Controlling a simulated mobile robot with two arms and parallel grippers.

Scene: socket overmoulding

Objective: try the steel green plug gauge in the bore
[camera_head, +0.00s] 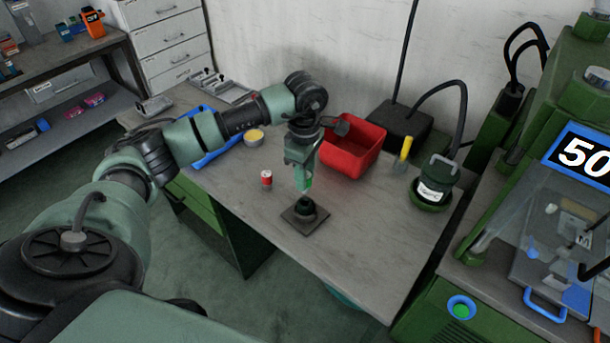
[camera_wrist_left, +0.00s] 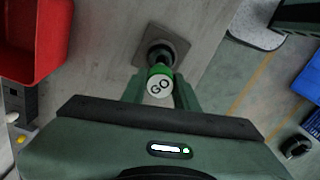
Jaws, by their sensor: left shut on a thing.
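The green plug gauge (camera_wrist_left: 160,87) is between the fingers of my left gripper (camera_head: 304,187), its round end marked "GO" facing the wrist camera. The left gripper is shut on it and points down. Directly below is a dark round socket part (camera_head: 305,207) on a square dark plate (camera_head: 297,221), also seen in the left wrist view (camera_wrist_left: 160,53). The gauge's lower end is close to the top of this part. The bore is hidden, and I cannot tell whether the gauge tip is inside it or just above. My right gripper is not in view.
A red bin (camera_head: 352,147) stands behind the gripper. A red can-like piece (camera_head: 266,179) is to the left, with a yellow-topped tin (camera_head: 254,137) and blue tray (camera_head: 213,150) beyond. A yellow-handled piece (camera_head: 404,150) and a green-black device (camera_head: 432,192) stand right. The front right tabletop is clear.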

